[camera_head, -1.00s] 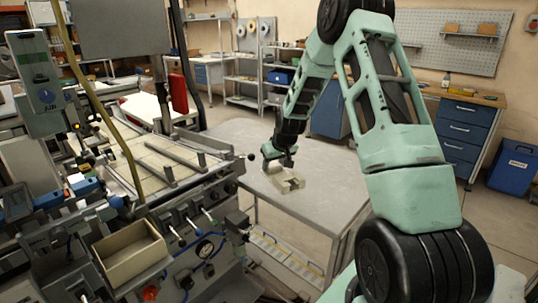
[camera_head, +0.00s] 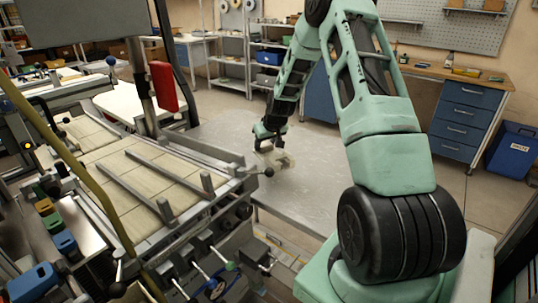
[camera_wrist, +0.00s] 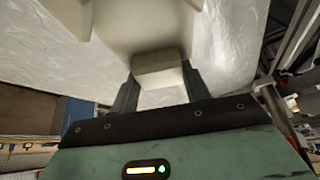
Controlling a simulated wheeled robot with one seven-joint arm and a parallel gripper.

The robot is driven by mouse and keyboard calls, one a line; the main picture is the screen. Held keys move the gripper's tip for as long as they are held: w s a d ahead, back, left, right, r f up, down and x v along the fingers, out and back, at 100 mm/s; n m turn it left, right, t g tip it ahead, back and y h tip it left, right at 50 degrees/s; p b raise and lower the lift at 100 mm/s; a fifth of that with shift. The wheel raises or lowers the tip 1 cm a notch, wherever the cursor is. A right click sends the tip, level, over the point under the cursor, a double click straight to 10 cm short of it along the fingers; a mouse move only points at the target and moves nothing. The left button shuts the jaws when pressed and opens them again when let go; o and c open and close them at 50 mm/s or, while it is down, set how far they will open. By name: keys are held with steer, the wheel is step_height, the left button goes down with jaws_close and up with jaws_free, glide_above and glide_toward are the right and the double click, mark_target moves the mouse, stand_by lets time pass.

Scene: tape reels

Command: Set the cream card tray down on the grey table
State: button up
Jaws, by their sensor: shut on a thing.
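The cream card tray (camera_head: 286,161) is small in the head view, over the far left part of the grey table (camera_head: 312,203). My gripper (camera_head: 266,148) is shut on its near side. In the wrist view the two dark fingers clasp a cream block-like part of the tray (camera_wrist: 157,70), and the rest of the tray runs out of the top of the picture. The pale tabletop (camera_wrist: 232,50) shows behind it. I cannot tell whether the tray's underside touches the table or hangs just above it.
A machine with a tiled bed and rails (camera_head: 130,180) stands close along the table's left side. A blue drawer cabinet (camera_head: 462,118) and a blue bin (camera_head: 512,150) stand at the back right. The visible tabletop in front of the tray is bare.

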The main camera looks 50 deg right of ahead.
steer(key=shift+f+p, duration=0.6)
steer(key=shift+f, duration=2.8)
steer(key=shift+f, duration=0.2)
steer(key=o, duration=1.1)
steer(key=shift+r, duration=0.15)
steer(key=shift+r, duration=0.2)
steer(key=b+v, duration=0.1)
steer(key=v, duration=1)
steer(key=shift+s+r+b, duration=0.25)
steer(key=shift+r+b, duration=0.05)
steer(key=shift+b, duration=0.1)
